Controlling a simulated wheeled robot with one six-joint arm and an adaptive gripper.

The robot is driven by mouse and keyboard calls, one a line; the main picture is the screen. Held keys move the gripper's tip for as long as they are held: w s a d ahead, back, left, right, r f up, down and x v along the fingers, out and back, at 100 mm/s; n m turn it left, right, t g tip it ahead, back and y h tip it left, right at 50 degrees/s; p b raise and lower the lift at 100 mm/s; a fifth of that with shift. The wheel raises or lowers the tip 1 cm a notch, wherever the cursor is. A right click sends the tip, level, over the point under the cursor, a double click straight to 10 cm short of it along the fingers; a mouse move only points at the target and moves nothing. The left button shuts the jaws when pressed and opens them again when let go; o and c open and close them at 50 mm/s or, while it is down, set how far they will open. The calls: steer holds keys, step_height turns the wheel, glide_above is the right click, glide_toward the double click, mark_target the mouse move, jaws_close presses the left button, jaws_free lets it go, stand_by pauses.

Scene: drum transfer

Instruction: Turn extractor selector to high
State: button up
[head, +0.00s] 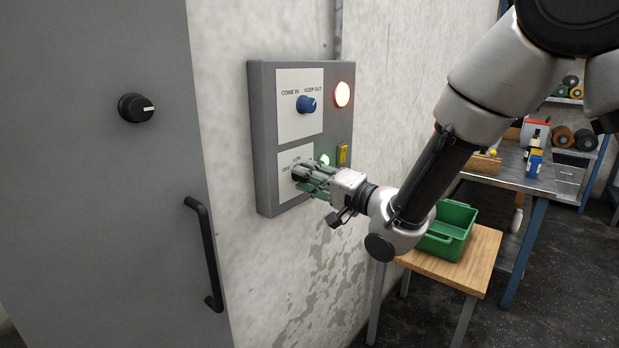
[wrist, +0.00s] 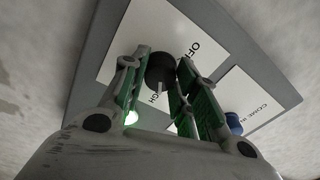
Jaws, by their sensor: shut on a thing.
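The extractor selector is a black knob (wrist: 160,70) on the lower white plate (head: 284,161) of a grey wall box (head: 264,140). In the wrist view OFF and part of HIGH show beside the knob. My gripper, with green-padded fingers, also shows there (wrist: 163,62), its fingers shut on either side of the knob. A pale mark on the knob shows near the HIGH lettering in the wrist view, but its exact setting is hard to tell.
Above is a blue knob (head: 306,104) labelled COME IN and KEEP OUT, beside a lit lamp (head: 342,94). A green light (head: 323,159) and yellow switch (head: 342,155) are close to my gripper. A grey door (head: 100,200) stands left. A green crate (head: 455,219) sits right.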

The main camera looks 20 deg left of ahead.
steer(key=shift+w+d, duration=0.1)
stand_by(0.3)
steer(key=o, duration=1)
steer(key=v, duration=0.7)
steer(key=shift+d, duration=0.2)
